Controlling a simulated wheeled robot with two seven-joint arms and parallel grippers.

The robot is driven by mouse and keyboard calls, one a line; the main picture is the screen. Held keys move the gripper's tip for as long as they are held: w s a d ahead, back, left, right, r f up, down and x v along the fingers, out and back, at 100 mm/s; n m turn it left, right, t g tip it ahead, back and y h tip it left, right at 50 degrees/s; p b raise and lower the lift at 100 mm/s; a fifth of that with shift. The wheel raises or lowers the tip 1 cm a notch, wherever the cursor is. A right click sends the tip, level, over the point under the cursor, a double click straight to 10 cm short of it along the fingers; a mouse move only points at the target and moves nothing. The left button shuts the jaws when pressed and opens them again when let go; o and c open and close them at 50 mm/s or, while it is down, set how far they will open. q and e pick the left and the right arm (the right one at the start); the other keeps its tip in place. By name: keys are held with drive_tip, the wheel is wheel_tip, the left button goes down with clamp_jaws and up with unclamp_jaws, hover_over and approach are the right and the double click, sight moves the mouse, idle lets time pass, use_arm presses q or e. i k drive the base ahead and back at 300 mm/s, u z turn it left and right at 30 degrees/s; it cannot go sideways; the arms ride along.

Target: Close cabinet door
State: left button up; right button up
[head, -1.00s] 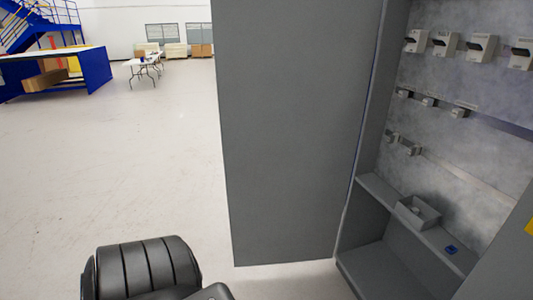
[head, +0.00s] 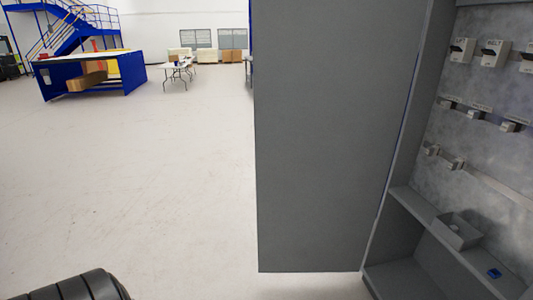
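The grey cabinet door (head: 325,140) stands wide open, hinged at the left side of the grey cabinet (head: 407,165). The cabinet's inside shows at the right, with several labelled switch boxes on its back panel (head: 470,95). A dark ribbed part of my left arm shows at the lower left, apart from the door. Neither of my grippers shows in the head view.
A small grey open box (head: 457,233) and a small blue item (head: 494,273) sit on the cabinet's lower shelf. A blue workbench (head: 90,75) and a white table (head: 178,70) stand far back. The pale floor (head: 150,170) left of the door is clear.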

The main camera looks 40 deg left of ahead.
sight(332, 79)
drive_tip(key=u, duration=2.05)
drive_tip(key=i, duration=5.2)
drive_tip(key=z, duration=4.35)
drive_tip(key=i, duration=1)
